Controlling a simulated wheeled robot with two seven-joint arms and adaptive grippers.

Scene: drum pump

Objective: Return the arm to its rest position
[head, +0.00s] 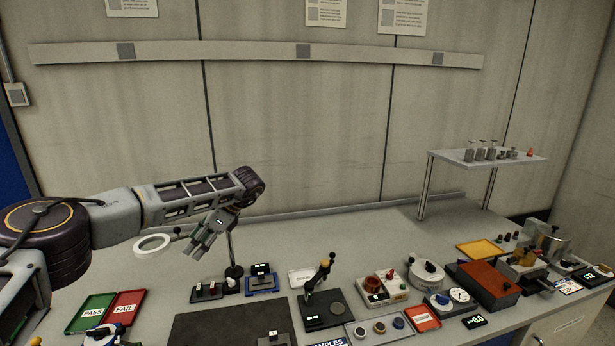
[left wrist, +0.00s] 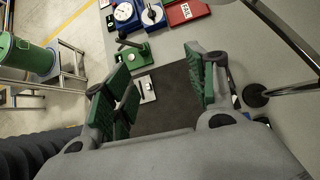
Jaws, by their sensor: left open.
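My left arm comes in from the left in the head view and reaches over the bench. Its gripper (head: 204,238) hangs above the bench, beside the ring-shaped magnifier (head: 153,243) and its upright stand (head: 233,270). In the left wrist view the gripper (left wrist: 165,88) shows its green-padded fingers spread apart, with nothing between them. The dark mat (left wrist: 178,98) lies below the fingers, apart from them. The mat also shows in the head view (head: 205,330). My right gripper is in neither view.
A green PASS tray (head: 91,313) and a red FAIL tray (head: 126,308) lie at the front left. A lever press (head: 318,300) and several instruments stand toward the right. A raised shelf (head: 480,159) holds small metal parts. The bench's back strip is clear. A green drum (left wrist: 28,56) stands off the bench.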

